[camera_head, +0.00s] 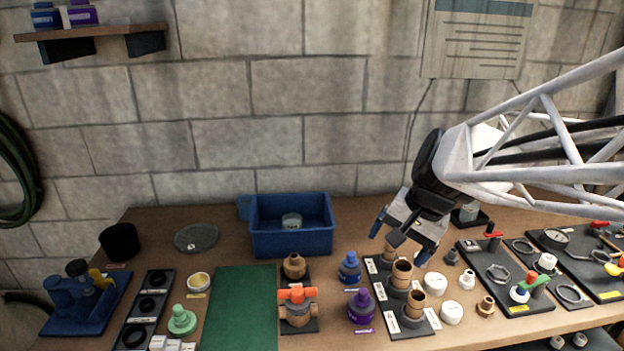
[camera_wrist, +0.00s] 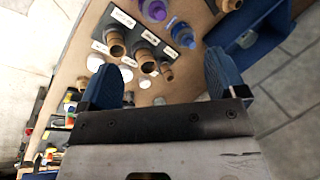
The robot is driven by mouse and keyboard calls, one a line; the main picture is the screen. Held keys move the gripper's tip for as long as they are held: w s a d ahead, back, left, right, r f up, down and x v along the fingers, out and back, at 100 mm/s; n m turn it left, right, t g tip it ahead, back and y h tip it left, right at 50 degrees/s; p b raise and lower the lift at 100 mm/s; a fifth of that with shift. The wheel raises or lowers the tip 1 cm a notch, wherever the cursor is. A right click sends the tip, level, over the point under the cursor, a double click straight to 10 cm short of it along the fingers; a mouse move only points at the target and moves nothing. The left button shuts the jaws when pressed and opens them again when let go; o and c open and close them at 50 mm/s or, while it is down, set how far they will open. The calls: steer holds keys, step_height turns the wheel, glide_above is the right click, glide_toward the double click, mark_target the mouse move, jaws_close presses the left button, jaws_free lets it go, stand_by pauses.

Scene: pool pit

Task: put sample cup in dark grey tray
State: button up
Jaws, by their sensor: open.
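My gripper (camera_head: 403,237) is open and empty, above the row of brown pipe pieces in the head view. Its two blue fingers stand apart in the wrist view (camera_wrist: 158,78). A clear, pale cup-like vessel (camera_head: 291,220) sits inside the blue bin (camera_head: 262,244), left of my gripper; it may be the sample cup. Another greyish vessel (camera_head: 469,211) stands on a small dark tray (camera_head: 484,220) behind my gripper, partly hidden by it. I cannot read any label naming the sample cup. This small tray may be the dark grey one.
Brown pipes (camera_head: 402,272) stand upright on a dark board below my gripper, also in the wrist view (camera_wrist: 145,61). A blue bottle (camera_head: 349,268) and purple bottle (camera_head: 361,307) stand left of them. Tool boards crowd the right. The green mat (camera_head: 240,308) is bare.

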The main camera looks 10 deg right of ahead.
steer(key=s+a+f+n+h, duration=0.1)
steer(key=s+a+n+h, duration=0.2)
steer(key=s, duration=1)
steer(key=shift+s+f+n, duration=0.15)
steer(key=shift+f+n, duration=0.05)
steer(key=shift+n, duration=1.7)
